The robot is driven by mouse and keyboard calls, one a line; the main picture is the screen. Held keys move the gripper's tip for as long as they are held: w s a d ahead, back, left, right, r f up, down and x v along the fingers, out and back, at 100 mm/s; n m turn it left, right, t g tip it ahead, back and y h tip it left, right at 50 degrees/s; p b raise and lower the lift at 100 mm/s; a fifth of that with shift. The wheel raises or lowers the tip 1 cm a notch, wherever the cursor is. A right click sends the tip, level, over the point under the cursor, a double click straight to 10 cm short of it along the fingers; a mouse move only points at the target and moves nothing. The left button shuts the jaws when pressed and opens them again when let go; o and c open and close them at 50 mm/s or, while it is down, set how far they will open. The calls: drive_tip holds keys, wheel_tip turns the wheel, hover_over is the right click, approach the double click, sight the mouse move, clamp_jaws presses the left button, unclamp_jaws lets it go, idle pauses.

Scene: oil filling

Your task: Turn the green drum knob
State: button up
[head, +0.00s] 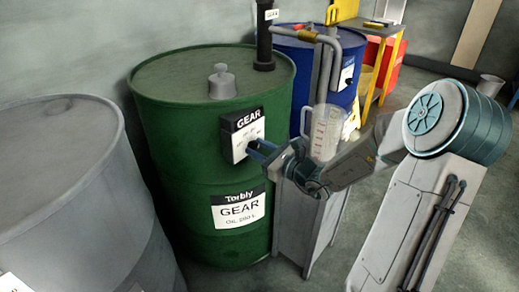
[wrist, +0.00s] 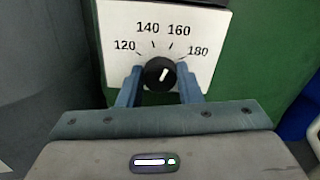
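The green drum (head: 185,110) stands left of centre in the head view, with a "GEAR" control box (head: 237,121) on its side. In the wrist view, a white dial plate (wrist: 200,20) reads 120, 140, 160 and 180. The round black knob (wrist: 160,73) sits below the numbers, its white mark tilted up and slightly right, toward about 160. My gripper (wrist: 161,80) has one blue finger on each side of the knob. I cannot tell whether the fingers touch it.
A grey drum (head: 60,170) stands at the left and a blue drum (head: 305,65) behind. A grey stand (head: 300,220) with a clear measuring jug (head: 326,130) is close beside my gripper. A black pump tube (head: 264,40) rises from the green drum's top.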

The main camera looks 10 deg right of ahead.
drive_tip(key=shift+r+m+p, duration=0.15)
drive_tip(key=shift+m+p, duration=0.15)
drive_tip(key=shift+p, duration=0.75)
drive_tip(key=m+p, duration=0.1)
drive_tip(key=p, duration=0.1)
drive_tip(key=m+p, duration=0.1)
drive_tip(key=shift+r+m+p, duration=0.2)
drive_tip(key=shift+m+p, duration=0.1)
drive_tip(key=shift+p, duration=0.05)
drive_tip(key=m+p, duration=0.3)
drive_tip(key=p, duration=0.1)
drive_tip(key=shift+f+p, duration=0.1)
drive_tip(key=shift+p, duration=0.25)
drive_tip(key=shift+f+m+p, duration=0.2)
drive_tip(key=shift+m+p, duration=0.7)
drive_tip(key=shift+p, duration=0.35)
drive_tip(key=shift+f, duration=0.1)
drive_tip(key=o, duration=1)
